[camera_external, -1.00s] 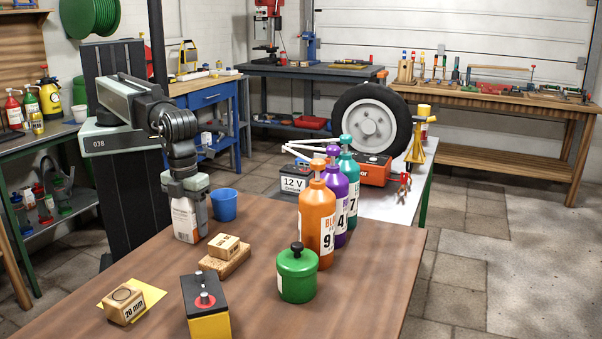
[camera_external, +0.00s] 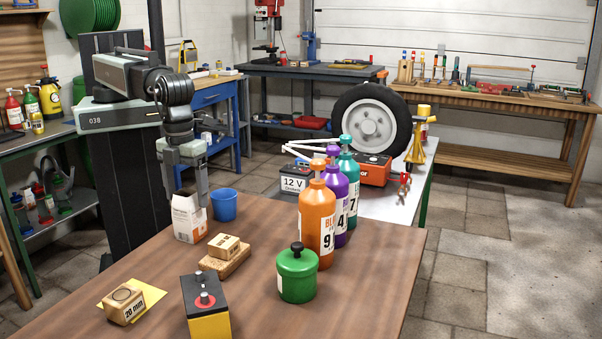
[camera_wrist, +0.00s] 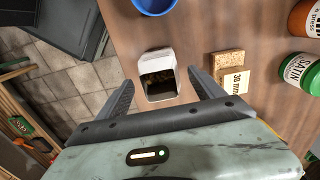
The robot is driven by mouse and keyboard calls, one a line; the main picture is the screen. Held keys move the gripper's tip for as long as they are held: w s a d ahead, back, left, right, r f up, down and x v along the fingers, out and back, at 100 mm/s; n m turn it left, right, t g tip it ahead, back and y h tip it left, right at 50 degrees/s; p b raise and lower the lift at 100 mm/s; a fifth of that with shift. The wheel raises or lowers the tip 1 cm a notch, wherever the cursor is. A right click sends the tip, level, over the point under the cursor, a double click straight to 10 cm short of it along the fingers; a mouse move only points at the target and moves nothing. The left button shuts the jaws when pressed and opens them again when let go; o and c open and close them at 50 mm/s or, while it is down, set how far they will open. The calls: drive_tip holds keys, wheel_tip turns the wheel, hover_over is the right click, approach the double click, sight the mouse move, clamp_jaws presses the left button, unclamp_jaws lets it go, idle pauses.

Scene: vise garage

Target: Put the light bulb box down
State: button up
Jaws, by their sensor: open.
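The light bulb box (camera_external: 188,218) is a white carton with an orange mark and print. It stands upright on the wooden table near its far left edge. In the wrist view the box (camera_wrist: 158,74) shows a dark open top between the fingers. My gripper (camera_external: 186,200) is open, above and around the upper part of the box. In the wrist view both fingers of my gripper (camera_wrist: 162,88) stand apart from the box, with a gap on each side.
A blue cup (camera_external: 223,205) stands close to the right of the box. Wooden blocks (camera_external: 225,250) lie nearer the camera, with a green canister (camera_external: 297,273) and an orange bottle (camera_external: 316,222) further right. The brown table (camera_external: 350,300) is clear at front right.

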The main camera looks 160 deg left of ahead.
wheel_tip(320, 180, up, 4)
drive_tip(key=r+p, duration=0.1)
drive_tip(key=p, duration=0.2)
drive_tip(key=s+d+n, duration=0.3)
drive_tip(key=d+n, duration=0.1)
drive_tip(key=d, duration=0.5)
drive_tip(key=s+d+n, duration=0.3)
drive_tip(key=d+n, duration=0.2)
drive_tip(key=d, duration=0.4)
drive_tip(key=shift+d+f, duration=0.15)
drive_tip(key=shift+f, duration=0.25)
drive_tip(key=shift+s, duration=0.1)
